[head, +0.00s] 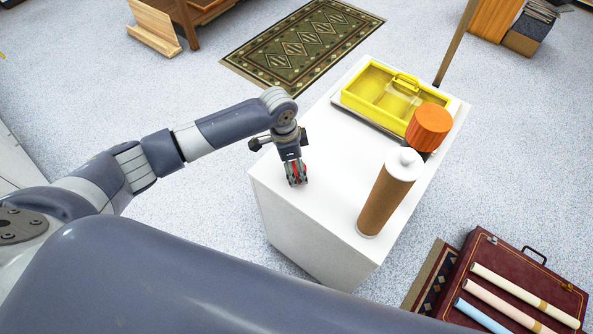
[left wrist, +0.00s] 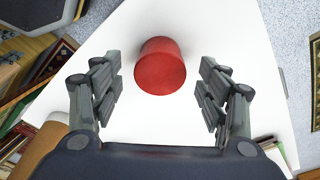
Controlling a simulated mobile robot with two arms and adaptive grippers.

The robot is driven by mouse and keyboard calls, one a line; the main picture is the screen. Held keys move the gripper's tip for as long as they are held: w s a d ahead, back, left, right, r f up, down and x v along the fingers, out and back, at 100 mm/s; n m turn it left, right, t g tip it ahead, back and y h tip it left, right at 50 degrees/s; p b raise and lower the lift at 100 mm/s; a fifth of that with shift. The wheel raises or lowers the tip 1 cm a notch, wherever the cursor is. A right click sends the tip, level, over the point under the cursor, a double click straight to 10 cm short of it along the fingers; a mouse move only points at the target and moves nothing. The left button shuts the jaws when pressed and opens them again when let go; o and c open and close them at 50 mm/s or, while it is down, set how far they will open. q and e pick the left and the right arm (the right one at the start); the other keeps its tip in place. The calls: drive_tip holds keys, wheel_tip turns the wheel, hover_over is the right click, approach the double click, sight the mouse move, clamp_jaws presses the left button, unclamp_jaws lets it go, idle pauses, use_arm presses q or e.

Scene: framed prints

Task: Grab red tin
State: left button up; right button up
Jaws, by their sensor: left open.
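The red tin (left wrist: 160,66) is a plain red cylinder on the white table top (left wrist: 225,38). In the left wrist view it lies ahead, between the two open fingers of my left gripper (left wrist: 155,85), with a gap on each side. In the head view my left gripper (head: 296,176) points down over the near left part of the white table (head: 325,206). Only a bit of red (head: 296,168) shows between its fingers there; the rest of the tin is hidden. My right gripper is in neither view.
A brown cylinder with a white lid (head: 390,190), an orange round container (head: 429,127) and a yellow tray (head: 375,104) stand right of the gripper. A dark red case (head: 480,262) with rolled tubes lies at lower right. The table's left edge is close to the gripper.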

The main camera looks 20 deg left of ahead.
use_arm(q)
drive_tip(key=shift+w+d+f, duration=0.1)
drive_tip(key=shift+f, duration=0.55)
drive_tip(key=shift+w+d+f, duration=0.1)
drive_tip(key=shift+f, duration=0.5)
drive_tip(key=shift+s, duration=0.1)
drive_tip(key=c, duration=1.2)
drive_tip(key=shift+r, duration=0.1)
drive_tip(key=shift+c, duration=0.2)
